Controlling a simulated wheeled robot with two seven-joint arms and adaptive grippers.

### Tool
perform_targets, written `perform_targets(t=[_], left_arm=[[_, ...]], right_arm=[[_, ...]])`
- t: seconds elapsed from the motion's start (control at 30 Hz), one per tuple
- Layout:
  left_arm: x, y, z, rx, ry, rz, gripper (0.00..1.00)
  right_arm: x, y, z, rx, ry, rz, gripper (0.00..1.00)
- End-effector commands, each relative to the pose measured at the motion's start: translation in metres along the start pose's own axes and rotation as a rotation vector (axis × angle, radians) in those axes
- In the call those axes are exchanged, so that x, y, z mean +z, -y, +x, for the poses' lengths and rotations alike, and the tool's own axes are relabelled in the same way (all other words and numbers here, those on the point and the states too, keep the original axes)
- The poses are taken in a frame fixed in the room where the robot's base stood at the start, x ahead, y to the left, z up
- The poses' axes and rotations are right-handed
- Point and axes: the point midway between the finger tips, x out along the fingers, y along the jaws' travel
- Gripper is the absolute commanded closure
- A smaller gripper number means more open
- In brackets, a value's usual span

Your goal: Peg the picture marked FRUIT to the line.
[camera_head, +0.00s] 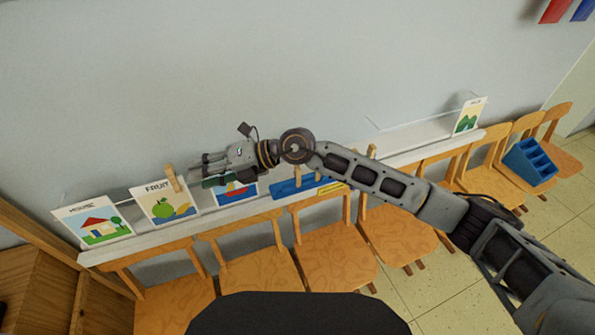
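The FRUIT picture (158,207), a white card with a green apple and a yellow fruit, leans upright on the white ledge (255,208) along the wall. A wooden peg (173,178) shows at its upper right corner; I cannot tell whether it clips the card. My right gripper (193,170) reaches in from the right, its fingertips just right of that peg. Whether its fingers are open or shut on something is unclear. More pegs (297,176) (373,151) stand further right along the ledge. My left gripper is out of view.
A house picture (95,226) stands left of FRUIT; a boat picture (235,191), partly hidden by my gripper, stands right. A hills picture (468,118) is at the ledge's far end. A blue tray (290,187) lies mid-ledge. Wooden chairs (335,256) line the front.

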Motion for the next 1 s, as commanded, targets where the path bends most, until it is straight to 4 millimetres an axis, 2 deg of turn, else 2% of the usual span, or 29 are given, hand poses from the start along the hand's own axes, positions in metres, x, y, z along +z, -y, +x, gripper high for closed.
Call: perform_targets(t=[0.27, 0.47, 0.67, 0.8, 1.0], left_arm=[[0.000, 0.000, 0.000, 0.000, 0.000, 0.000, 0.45], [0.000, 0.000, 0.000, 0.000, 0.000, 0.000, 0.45], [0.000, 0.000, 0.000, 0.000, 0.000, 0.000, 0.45], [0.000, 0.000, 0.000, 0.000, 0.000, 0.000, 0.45], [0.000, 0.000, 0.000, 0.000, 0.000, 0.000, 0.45]], right_arm=[[0.007, 0.062, -0.017, -0.283, -0.085, -0.087, 0.66], [0.020, 0.106, -0.045, -0.500, -0.126, -0.131, 0.66], [0.039, 0.145, -0.085, -0.724, -0.147, -0.158, 0.66], [0.057, 0.168, -0.121, -0.886, -0.147, -0.167, 0.66], [0.078, 0.189, -0.168, -1.077, -0.137, -0.167, 0.66]])
